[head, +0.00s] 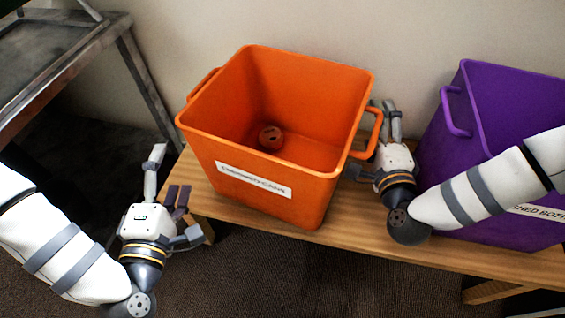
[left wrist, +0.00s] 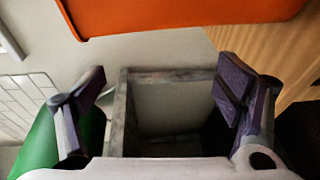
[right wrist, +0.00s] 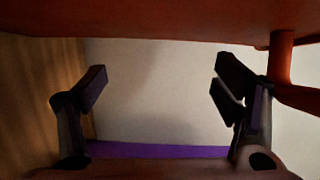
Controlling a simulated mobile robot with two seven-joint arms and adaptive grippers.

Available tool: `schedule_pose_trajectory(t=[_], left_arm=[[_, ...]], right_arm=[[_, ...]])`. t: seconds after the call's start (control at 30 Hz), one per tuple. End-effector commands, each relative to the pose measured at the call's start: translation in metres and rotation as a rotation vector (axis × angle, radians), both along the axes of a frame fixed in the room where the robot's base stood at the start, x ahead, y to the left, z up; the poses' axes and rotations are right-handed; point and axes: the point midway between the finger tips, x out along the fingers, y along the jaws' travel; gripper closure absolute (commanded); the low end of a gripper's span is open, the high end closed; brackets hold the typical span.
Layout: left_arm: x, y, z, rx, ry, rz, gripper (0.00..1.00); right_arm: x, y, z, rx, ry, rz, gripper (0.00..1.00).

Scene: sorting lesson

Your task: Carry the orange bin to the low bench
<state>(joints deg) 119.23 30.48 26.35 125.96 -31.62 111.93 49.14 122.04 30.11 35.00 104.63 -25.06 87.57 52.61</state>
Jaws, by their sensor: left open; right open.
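The orange bin (head: 262,150) stands upright on a wooden bench (head: 372,233) in the head view. It has a white label in front, a handle on each side and a small round reddish-brown thing (head: 271,138) inside. I cannot tell whether this bench is the task's low bench. My left gripper (head: 167,180) is open and empty, left of the bin and apart from its left handle (head: 203,84). My right gripper (head: 376,142) is open at the bin's right side, close to the right handle (head: 372,135). The right wrist view shows the bin (right wrist: 150,18) and nothing between the fingers.
A purple bin (head: 510,105) stands on the bench at the right, close to my right arm. A grey metal table (head: 75,60) stands at the left. A wall is behind the bins. Dark carpet (head: 270,275) lies in front. Something green (left wrist: 75,135) shows in the left wrist view.

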Motion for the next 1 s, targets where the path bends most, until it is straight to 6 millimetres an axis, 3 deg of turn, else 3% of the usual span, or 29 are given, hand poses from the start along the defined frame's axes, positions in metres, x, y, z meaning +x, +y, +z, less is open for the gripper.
schedule_pose_trajectory(t=[0.27,0.4,0.7,1.0], left_arm=[[0.0,0.0,0.0,0.0,0.0,0.0,0.15],[0.0,0.0,0.0,0.0,0.0,0.0,0.15],[0.0,0.0,0.0,0.0,0.0,0.0,0.15],[0.0,0.0,0.0,0.0,0.0,0.0,0.15]], right_arm=[[0.001,-0.004,0.001,0.0,-0.002,-0.001,0.15],[0.002,-0.032,0.001,-0.003,-0.002,-0.006,0.15],[-0.067,-0.039,0.007,0.0,0.001,0.0,0.15],[-0.078,-0.04,0.008,0.0,-0.001,0.0,0.15]])
